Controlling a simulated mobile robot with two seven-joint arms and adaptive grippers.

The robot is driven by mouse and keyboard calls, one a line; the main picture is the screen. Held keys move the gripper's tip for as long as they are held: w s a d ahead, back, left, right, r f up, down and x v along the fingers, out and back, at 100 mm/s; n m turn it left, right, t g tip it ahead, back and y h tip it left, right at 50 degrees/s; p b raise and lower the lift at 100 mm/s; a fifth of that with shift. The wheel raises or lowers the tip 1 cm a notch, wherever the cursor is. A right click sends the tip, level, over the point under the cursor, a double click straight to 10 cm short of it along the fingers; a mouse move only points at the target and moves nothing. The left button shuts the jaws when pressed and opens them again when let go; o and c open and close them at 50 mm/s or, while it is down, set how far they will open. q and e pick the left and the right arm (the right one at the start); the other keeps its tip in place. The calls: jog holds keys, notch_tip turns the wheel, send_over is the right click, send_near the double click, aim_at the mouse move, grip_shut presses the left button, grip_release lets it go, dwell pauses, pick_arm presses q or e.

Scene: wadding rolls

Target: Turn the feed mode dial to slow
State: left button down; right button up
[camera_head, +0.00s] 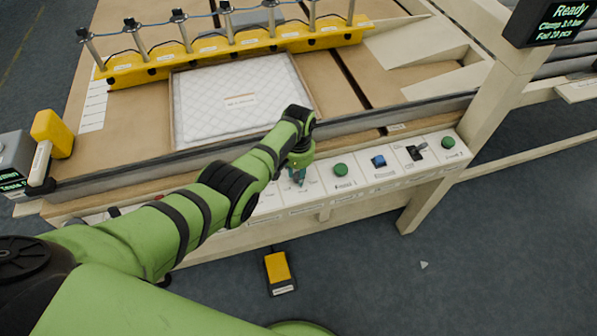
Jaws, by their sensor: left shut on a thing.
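A white control panel (322,185) runs along the front edge of the table. My left arm reaches across from the left, and my left gripper (298,176) points down at this panel, left of a green round button (340,169). The gripper is shut on a small control there, at the place of the feed mode dial. The gripper and wrist hide the dial, so its pointer setting cannot be seen. The panel labels are too small to read. My right gripper is not in view.
A quilted white pad (240,95) lies behind. A yellow bar (235,52) crosses the back. A yellow pedal (278,268) is on the floor.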

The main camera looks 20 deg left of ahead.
pick_arm(q)
jog(key=c, duration=0.9)
grip_release()
jog(key=shift+s+f, duration=0.1)
jog(key=shift+r, duration=0.2)
jog(key=shift+r, duration=0.6)
notch_tip(320, 180, up, 10)
jog(key=shift+r, duration=0.25)
